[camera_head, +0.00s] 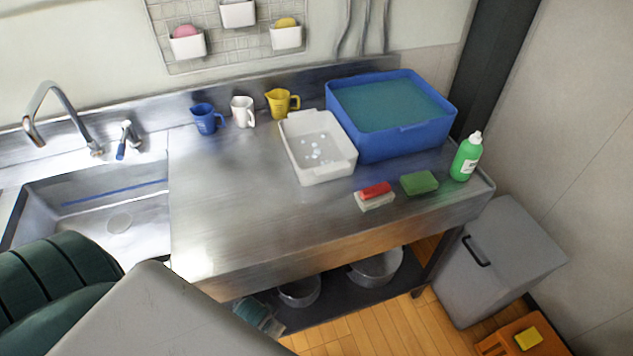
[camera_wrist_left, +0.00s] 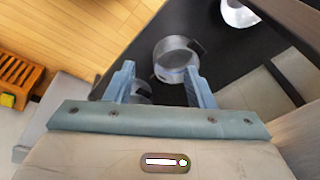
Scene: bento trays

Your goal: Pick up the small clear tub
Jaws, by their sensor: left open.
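I cannot pick out a clear tub with certainty. In the left wrist view, a small round greyish container (camera_wrist_left: 174,54) with a dark piece at its side sits on the dark lower shelf, beyond and between my finger tips. Another round thing there is partly hidden behind the left finger. My left gripper (camera_wrist_left: 160,78) is open with nothing between its fingers. In the head view, my left gripper (camera_head: 262,318) reaches in low by the lower shelf, beside a round container (camera_head: 299,291). My right gripper is in neither view.
A larger metal bowl (camera_head: 376,268) stands farther right on the lower shelf. The steel counter (camera_head: 235,215) overhangs it. On top are a white basin (camera_head: 345,168), a blue tub (camera_head: 385,150) and a green bottle (camera_head: 466,158). A grey bin (camera_head: 510,255) stands at right.

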